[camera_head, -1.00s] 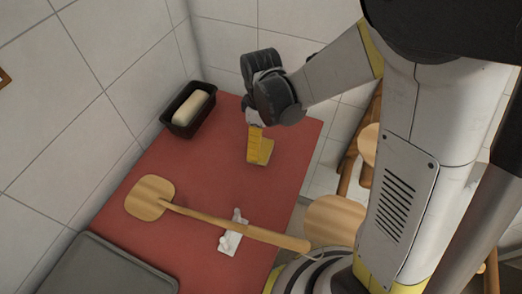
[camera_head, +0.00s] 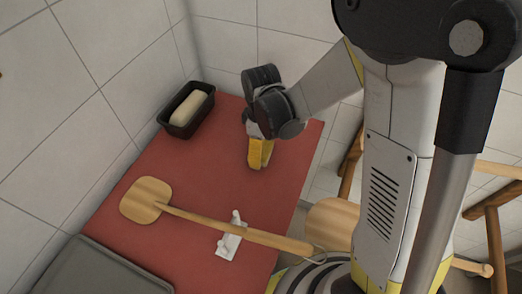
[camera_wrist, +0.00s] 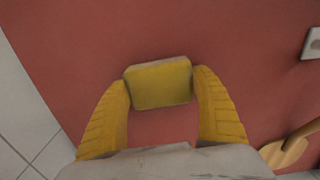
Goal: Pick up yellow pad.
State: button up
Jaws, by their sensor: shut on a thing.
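The yellow pad (camera_wrist: 159,85) is a small block with a paler far edge. In the wrist view it sits between the tips of my gripper's (camera_wrist: 162,80) two ribbed yellow fingers, which touch it on its left and right sides. In the head view my gripper (camera_head: 260,153) points down over the far right part of the red tabletop (camera_head: 205,160). The pad is hard to tell from the yellow fingers there. I cannot tell whether it rests on the tabletop or is just above it.
A black tin (camera_head: 178,128) holding a pale loaf-shaped block (camera_head: 189,107) stands at the far left. A wooden peel (camera_head: 147,200) lies across the table, beside a small white item (camera_head: 229,246). A grey tray (camera_head: 105,272) is at front left. Tiled walls (camera_head: 60,110) border the table.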

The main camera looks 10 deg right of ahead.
aim_at(263, 148)
jog(key=shift+r, duration=0.5)
jog(key=r+p, duration=0.1)
jog(key=r, duration=0.1)
jog(key=r+p, duration=0.1)
jog(key=r, duration=0.1)
jog(key=shift+s+d+p, duration=0.1)
jog(key=shift+d+p, duration=0.2)
jog(key=shift+d, duration=0.05)
jog(key=s+d+r+p, duration=0.3)
jog(key=d+r, duration=0.3)
jog(key=d, duration=0.4)
jog(key=shift+s+d, duration=0.15)
jog(key=shift+s, duration=0.2)
jog(key=shift+o, duration=0.2)
